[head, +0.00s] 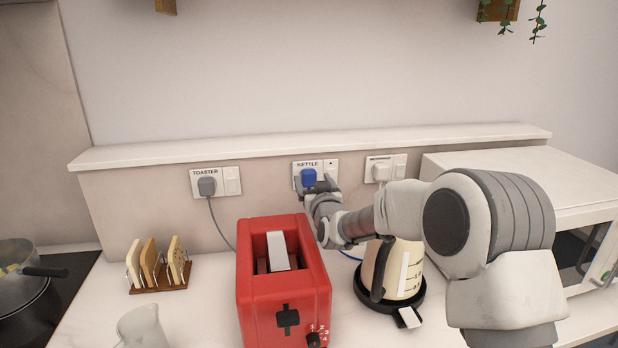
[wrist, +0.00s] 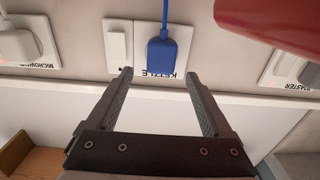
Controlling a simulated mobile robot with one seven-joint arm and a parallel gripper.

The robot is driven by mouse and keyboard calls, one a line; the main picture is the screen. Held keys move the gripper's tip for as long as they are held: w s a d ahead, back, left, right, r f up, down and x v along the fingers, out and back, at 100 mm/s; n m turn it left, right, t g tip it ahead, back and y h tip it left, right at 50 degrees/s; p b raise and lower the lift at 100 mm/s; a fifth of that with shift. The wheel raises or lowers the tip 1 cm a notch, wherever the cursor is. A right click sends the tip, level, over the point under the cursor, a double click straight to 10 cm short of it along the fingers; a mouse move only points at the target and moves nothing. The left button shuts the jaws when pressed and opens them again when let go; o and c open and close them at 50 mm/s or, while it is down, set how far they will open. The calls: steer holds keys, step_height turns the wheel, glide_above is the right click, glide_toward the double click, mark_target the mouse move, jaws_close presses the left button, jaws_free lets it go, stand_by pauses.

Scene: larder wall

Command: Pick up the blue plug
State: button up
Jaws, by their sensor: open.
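The blue plug (head: 309,178) sits in the wall socket labelled KETTLE (head: 301,165), in the middle of the head view. In the wrist view, which looks upside down, the blue plug (wrist: 161,55) shows with its blue cord leading to the top edge. My gripper (head: 317,186) is close to the plug in the head view. In the wrist view my gripper (wrist: 157,78) is open, with one finger on each side of the plug's line. The plug is near the fingertips, apart from both, and nothing is held.
A grey plug (head: 207,186) sits in the TOASTER socket, a white plug (head: 381,171) in the right socket. A red toaster (head: 255,290) stands below; its side shows close in the wrist view (wrist: 275,18). A kettle (head: 402,268), toast rack (head: 160,279) and microwave (head: 520,180) stand around. A ledge (head: 250,147) runs above.

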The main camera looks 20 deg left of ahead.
mark_target(310, 174)
steer(key=shift+p+x, duration=0.3)
steer(key=shift+x, duration=1.55)
steer(key=shift+r, duration=0.1)
jaws_close()
